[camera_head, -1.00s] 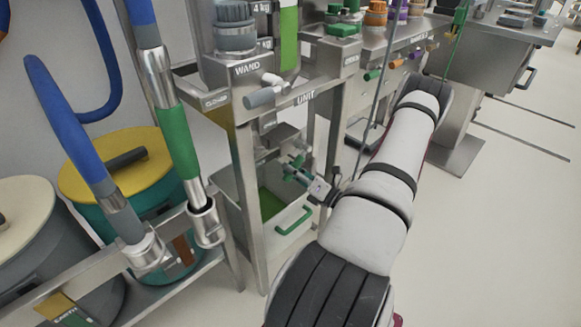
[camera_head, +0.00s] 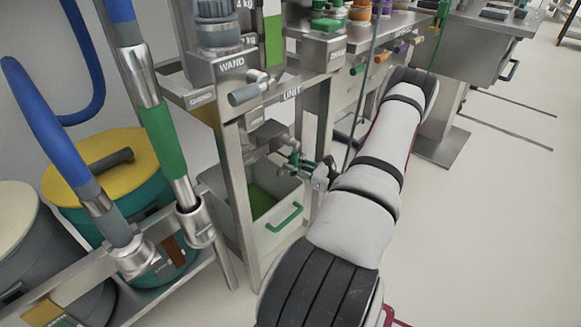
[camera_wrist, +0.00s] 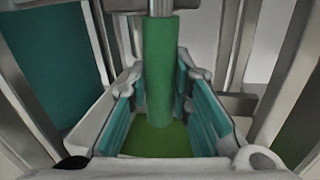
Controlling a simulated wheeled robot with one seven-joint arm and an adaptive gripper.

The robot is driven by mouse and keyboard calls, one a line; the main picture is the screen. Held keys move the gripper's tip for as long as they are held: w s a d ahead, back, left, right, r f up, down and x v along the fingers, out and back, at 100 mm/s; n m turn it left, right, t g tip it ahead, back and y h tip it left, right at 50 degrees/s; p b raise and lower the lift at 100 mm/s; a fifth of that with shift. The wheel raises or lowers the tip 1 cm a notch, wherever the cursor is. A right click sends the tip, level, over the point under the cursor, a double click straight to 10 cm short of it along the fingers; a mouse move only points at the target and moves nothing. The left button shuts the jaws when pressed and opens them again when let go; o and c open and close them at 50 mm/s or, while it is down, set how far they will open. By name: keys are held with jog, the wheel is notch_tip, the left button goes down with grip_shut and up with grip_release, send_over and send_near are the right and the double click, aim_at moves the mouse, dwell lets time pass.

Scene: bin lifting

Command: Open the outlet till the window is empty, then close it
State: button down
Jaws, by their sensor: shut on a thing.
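My gripper (camera_head: 294,160) is under the unit, in front of the outlet (camera_head: 265,136), a grey metal part below the frame marked UNIT. In the wrist view my gripper (camera_wrist: 158,108) has its teal pads on either side of an upright green handle (camera_wrist: 159,65) with a metal rod at its top, and is shut on it. The window (camera_head: 273,38), a vertical strip above the unit, is mostly green with a pale top. A grey bin (camera_head: 270,240) with a green front handle (camera_head: 285,217) stands below. Green material (camera_head: 262,201) lies in it.
The metal frame's posts (camera_head: 240,200) stand close beside my gripper. A grey handle (camera_head: 246,94) juts out below the WAND label. Drums, one with a yellow lid (camera_head: 100,170), and blue hoses stand at left. The floor at right (camera_head: 480,220) is open.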

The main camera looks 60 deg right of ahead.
jog(key=shift+d+n, duration=0.3)
jog(key=shift+n, duration=0.1)
jog(key=shift+s+d, duration=0.1)
jog(key=c, duration=1.4)
grip_release()
jog(key=shift+c, duration=0.2)
jog(key=shift+s, duration=0.1)
jog(key=s, duration=1.1)
jog(key=shift+s+a, duration=0.3)
jog(key=shift+s, duration=0.1)
